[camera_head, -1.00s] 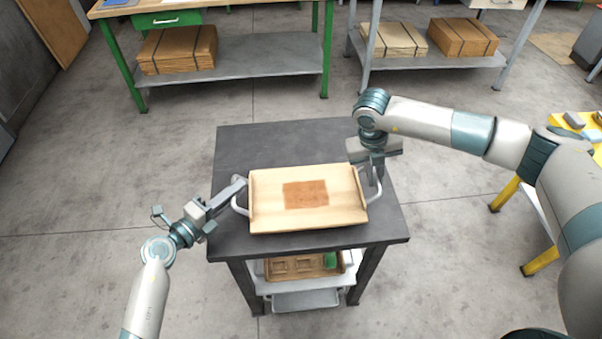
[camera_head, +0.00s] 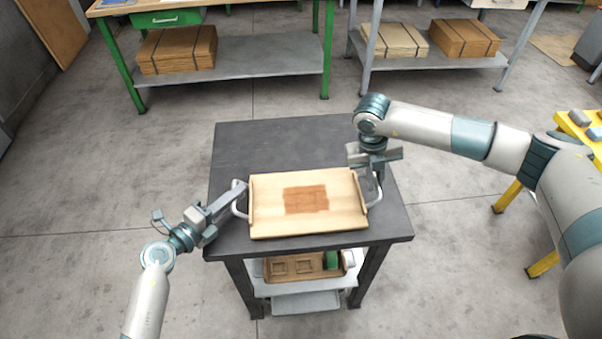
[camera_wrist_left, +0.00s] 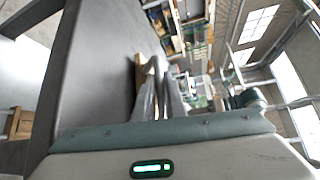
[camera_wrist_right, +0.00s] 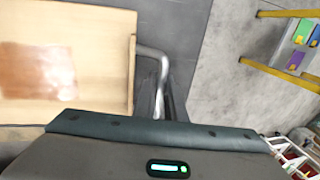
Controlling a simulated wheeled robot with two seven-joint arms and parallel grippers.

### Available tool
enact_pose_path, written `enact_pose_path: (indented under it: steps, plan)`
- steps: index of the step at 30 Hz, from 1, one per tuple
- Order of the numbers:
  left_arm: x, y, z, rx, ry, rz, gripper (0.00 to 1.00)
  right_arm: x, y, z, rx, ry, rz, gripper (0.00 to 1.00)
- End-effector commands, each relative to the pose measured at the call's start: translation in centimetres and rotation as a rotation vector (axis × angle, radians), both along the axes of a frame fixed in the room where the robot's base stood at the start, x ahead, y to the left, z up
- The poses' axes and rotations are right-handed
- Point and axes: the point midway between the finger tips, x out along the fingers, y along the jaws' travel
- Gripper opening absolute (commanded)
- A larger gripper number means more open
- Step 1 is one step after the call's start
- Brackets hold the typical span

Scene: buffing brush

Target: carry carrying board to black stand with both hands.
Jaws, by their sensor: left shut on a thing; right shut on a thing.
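The carrying board (camera_head: 270,218) is a light wooden tray with a brown patch in its middle and a metal handle at each end. It is over the black stand (camera_head: 265,145), a dark table; I cannot tell whether it touches the top. My left gripper (camera_head: 238,190) is shut on the left handle, which also shows in the left wrist view (camera_wrist_left: 157,68). My right gripper (camera_head: 374,188) is shut on the right handle; the right wrist view shows this handle (camera_wrist_right: 160,65) and part of the board (camera_wrist_right: 100,60).
A lower shelf of the stand holds a brown tray (camera_head: 285,268) and a green item (camera_head: 332,259). A green-legged workbench (camera_head: 260,65) and a grey bench (camera_head: 440,62) stand at the back. A yellow-legged table (camera_head: 540,262) is at the right. Open floor surrounds the stand.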

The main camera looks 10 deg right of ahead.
Motion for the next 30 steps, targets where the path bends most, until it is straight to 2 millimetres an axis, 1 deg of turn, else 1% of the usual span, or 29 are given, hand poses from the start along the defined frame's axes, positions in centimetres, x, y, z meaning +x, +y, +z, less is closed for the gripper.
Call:
enact_pose_path:
  steps: [1,5,6,8,9,17,22,26,30]
  plan:
    - [0.1,0.1,-0.4,0.0,-0.002,0.003,0.0,0.0,-0.1,-0.5,-0.002,0.0,-0.002,0.0]
    - [0.1,0.1,-1.0,0.0,-0.002,0.003,0.0,0.0,-0.1,-1.1,-0.002,0.0,-0.002,0.0]
    - [0.0,0.1,-1.1,0.001,0.0,0.002,0.13,0.0,-0.1,-1.1,-0.002,0.0,-0.002,0.13]
    - [0.0,0.1,-0.9,0.001,0.0,0.002,0.27,0.0,-0.1,-0.9,-0.002,0.0,-0.002,0.27]
    - [0.0,0.1,-0.9,0.001,0.0,0.002,0.29,0.0,-0.1,-0.9,-0.002,0.0,-0.002,0.29]
    - [0.0,0.0,-0.9,0.0,0.0,0.001,0.29,0.0,0.0,-0.9,-0.001,0.0,0.0,0.29]
    - [-0.4,0.4,-0.9,0.001,0.001,0.001,0.29,0.0,0.0,-0.9,0.0,0.0,0.0,0.29]
    - [-1.2,1.2,-0.7,0.001,0.0,0.001,0.29,0.0,0.0,-0.9,0.0,0.0,0.0,0.29]
    - [-2.7,2.6,-0.5,0.002,0.001,0.001,0.29,0.0,0.0,-0.9,0.0,0.0,0.0,0.29]
